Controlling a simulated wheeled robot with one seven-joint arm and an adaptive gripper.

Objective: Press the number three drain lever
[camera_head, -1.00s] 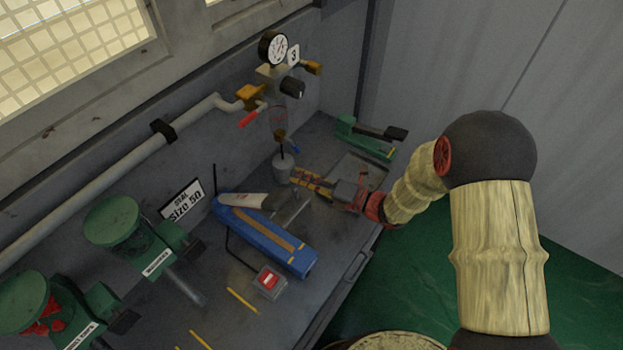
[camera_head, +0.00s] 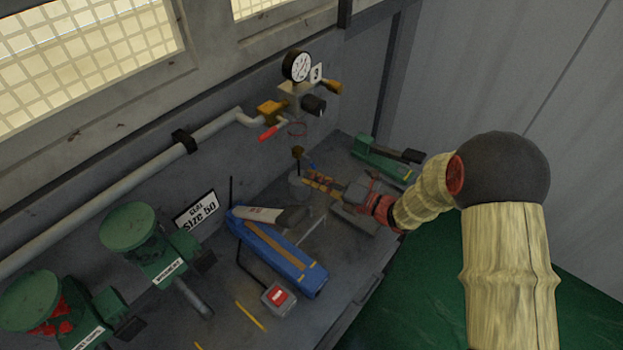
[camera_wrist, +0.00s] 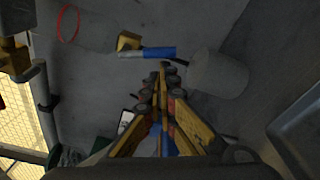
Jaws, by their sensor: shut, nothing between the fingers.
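The number three unit, with a white "3" tag (camera_head: 318,72) and a round gauge (camera_head: 297,66), stands on the back wall. Below it hangs a clear bowl with a red ring (camera_head: 297,129) and a small brass valve (camera_head: 297,152). The drain lever has a blue handle (camera_head: 312,166); in the wrist view the blue handle (camera_wrist: 158,53) lies just beyond my fingertips. My gripper (camera_head: 309,179) is shut and empty, and it shows in the wrist view (camera_wrist: 163,68). Its tips are close to the handle; I cannot tell whether they touch.
A grey cup (camera_head: 297,187) stands under the valve, close beside my fingertips; it also shows in the wrist view (camera_wrist: 220,75). A red lever (camera_head: 268,133) sits above. A blue tool (camera_head: 275,252), a green stapler-like tool (camera_head: 380,160) and green valves (camera_head: 130,227) are around.

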